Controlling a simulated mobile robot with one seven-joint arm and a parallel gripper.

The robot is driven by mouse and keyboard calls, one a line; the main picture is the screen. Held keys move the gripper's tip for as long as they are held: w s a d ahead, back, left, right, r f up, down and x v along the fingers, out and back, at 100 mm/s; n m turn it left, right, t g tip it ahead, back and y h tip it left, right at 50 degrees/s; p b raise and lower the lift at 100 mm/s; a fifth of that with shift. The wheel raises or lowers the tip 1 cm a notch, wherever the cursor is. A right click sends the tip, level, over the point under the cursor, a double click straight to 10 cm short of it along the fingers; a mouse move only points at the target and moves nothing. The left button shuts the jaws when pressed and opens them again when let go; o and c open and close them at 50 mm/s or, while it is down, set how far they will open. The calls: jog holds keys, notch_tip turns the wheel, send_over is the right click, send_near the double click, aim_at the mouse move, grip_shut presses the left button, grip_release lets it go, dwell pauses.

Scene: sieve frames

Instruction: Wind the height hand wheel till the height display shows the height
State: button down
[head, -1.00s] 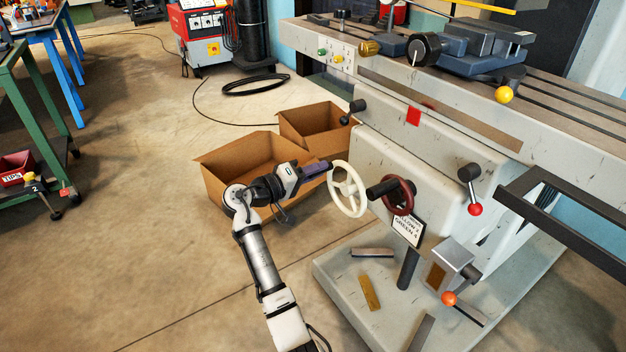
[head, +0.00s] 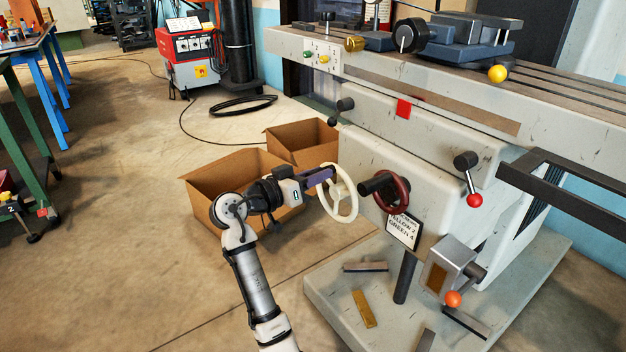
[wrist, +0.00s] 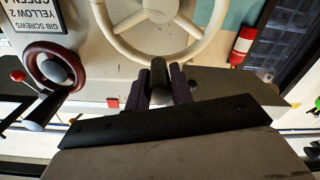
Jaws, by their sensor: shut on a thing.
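A white hand wheel (head: 353,205) sits on the front of the grey machine. It also shows upside down in the wrist view (wrist: 207,42). My gripper (head: 331,174) is at the wheel's upper left rim in the head view. In the wrist view its purple fingers (wrist: 160,87) are shut on the wheel's dark handle (wrist: 158,70), one finger on each side. I cannot make out a height display in either view.
A sign (head: 403,231) about gib screws hangs below the red wheel. Two open cardboard boxes (head: 215,172) stand on the floor behind my arm. A lever with a red ball (head: 474,200) is farther right. Loose bars lie on the machine's base (head: 335,300).

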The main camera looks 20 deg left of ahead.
jog(key=shift+s+f+m, duration=0.15)
jog(key=shift+f+m, duration=0.15)
jog(key=shift+f, duration=0.2)
jog(key=c, duration=1.3)
grip_release()
jog(key=shift+o, duration=0.3)
jog(key=shift+r, duration=0.2)
jog(key=p+v, duration=0.1)
jog(key=v, duration=1.1)
